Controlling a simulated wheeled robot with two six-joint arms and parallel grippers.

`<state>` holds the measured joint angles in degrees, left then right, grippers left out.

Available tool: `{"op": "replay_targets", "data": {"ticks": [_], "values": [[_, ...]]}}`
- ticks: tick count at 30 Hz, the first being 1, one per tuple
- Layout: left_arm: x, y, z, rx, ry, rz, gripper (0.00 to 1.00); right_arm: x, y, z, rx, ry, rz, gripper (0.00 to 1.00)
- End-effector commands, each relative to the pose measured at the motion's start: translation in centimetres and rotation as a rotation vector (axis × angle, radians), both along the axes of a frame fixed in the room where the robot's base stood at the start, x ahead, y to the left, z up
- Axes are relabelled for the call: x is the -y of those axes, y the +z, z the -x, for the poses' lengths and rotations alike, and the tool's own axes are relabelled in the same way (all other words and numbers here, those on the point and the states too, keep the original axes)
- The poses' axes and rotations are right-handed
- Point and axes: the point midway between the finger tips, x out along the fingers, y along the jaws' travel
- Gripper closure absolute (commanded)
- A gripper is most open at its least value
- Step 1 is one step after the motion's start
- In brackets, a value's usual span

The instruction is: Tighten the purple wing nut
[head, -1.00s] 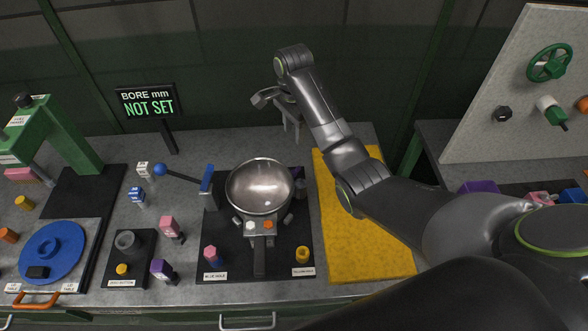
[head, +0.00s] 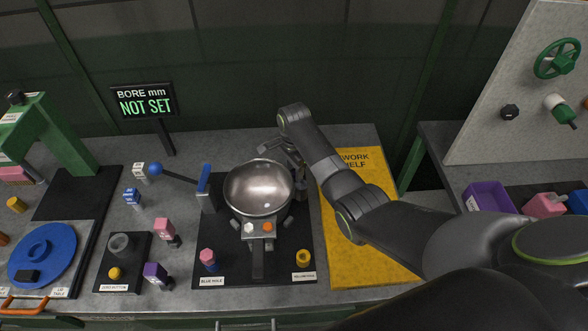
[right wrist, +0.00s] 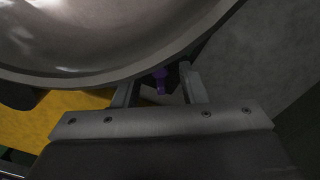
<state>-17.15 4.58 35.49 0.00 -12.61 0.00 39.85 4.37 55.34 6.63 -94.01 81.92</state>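The purple wing nut (right wrist: 160,82) shows small and dark in the right wrist view, just below the rim of the metal pot (right wrist: 95,40). My right gripper (right wrist: 157,77) is open, with one finger on each side of the wing nut in that view. I cannot tell whether either finger touches it. In the head view the right gripper (head: 297,157) is at the back right of the pot (head: 258,188), close to its rim, and the wing nut is hidden. My left gripper is not in view.
The pot stands on a black board (head: 225,258) with a pink-topped peg (head: 207,258) and a yellow ring (head: 303,258) in front. A yellow shelf mat (head: 365,250) lies to the right. A blue-ended lever (head: 203,180) stands left of the pot. The sign (head: 145,102) reads "NOT SET".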

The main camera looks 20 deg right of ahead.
Motion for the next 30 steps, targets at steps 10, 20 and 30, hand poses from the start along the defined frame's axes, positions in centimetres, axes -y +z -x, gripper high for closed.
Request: {"op": "replay_targets", "data": {"ticks": [10, 20, 30], "values": [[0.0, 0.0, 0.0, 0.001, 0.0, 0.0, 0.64, 0.0, -0.6, 0.0, 0.0, 0.0, 0.0, 0.62], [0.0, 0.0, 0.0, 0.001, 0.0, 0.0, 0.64, 0.0, -0.6, 0.0, 0.0, 0.0, 0.0, 1.0], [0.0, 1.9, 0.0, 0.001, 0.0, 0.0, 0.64, 0.0, -0.1, 0.0, -0.002, 0.113, 0.0, 1.0]]}}
